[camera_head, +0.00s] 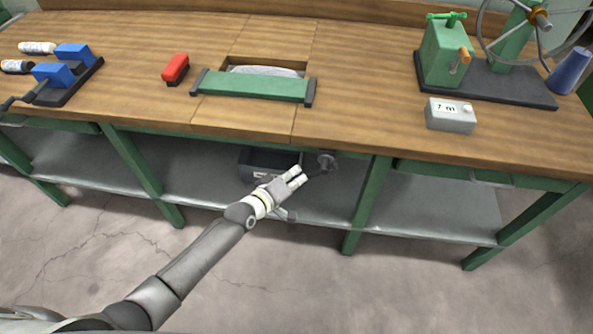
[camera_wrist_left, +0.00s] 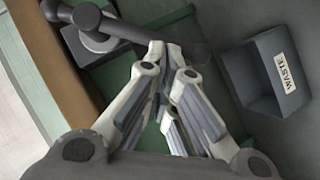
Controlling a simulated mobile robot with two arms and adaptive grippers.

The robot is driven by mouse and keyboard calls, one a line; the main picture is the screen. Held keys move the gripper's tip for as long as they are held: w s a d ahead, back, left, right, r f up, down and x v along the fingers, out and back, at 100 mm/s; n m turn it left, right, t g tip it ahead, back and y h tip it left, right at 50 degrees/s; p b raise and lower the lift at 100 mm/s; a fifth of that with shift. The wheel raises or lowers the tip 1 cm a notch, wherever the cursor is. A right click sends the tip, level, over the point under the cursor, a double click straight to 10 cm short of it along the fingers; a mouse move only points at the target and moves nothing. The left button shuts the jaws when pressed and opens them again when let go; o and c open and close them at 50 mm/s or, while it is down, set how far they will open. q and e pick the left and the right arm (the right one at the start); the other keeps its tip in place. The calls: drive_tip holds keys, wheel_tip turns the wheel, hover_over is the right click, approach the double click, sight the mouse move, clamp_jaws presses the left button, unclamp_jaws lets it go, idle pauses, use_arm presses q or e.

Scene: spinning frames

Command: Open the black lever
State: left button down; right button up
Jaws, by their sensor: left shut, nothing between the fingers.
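The dark lever (camera_head: 326,162) is mounted under the front edge of the workbench, near its middle. In the left wrist view the lever (camera_wrist_left: 112,27) shows as a dark bar on a square mount with a round hub. My left gripper (camera_head: 298,176) is just left of and slightly below the lever, its fingers pointing toward it. In the left wrist view the fingertips (camera_wrist_left: 170,52) are shut and empty, close to the end of the bar. I cannot tell whether they touch it. My right gripper is not in view.
A dark waste bin (camera_head: 262,163), labelled WASTE in the left wrist view (camera_wrist_left: 258,85), is under the bench behind my left gripper. Green bench legs (camera_head: 365,205) stand nearby. The wooden top (camera_head: 370,100) holds a red block (camera_head: 176,69), a green bar (camera_head: 252,87) and a meter box (camera_head: 450,116).

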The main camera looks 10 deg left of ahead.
use_arm(q)
drive_tip(key=d+f+n+h+b, duration=0.1)
drive_tip(key=b, duration=0.2)
drive_tip(key=d+f+n+b, duration=0.1)
drive_tip(key=f+b, duration=0.1)
drive_tip(key=b, duration=0.2)
drive_tip(key=shift+d+f+t+h+b, duration=0.2)
drive_tip(key=shift+t+h+b, duration=0.1)
drive_tip(key=shift+t+h, duration=0.1)
idle(0.6)
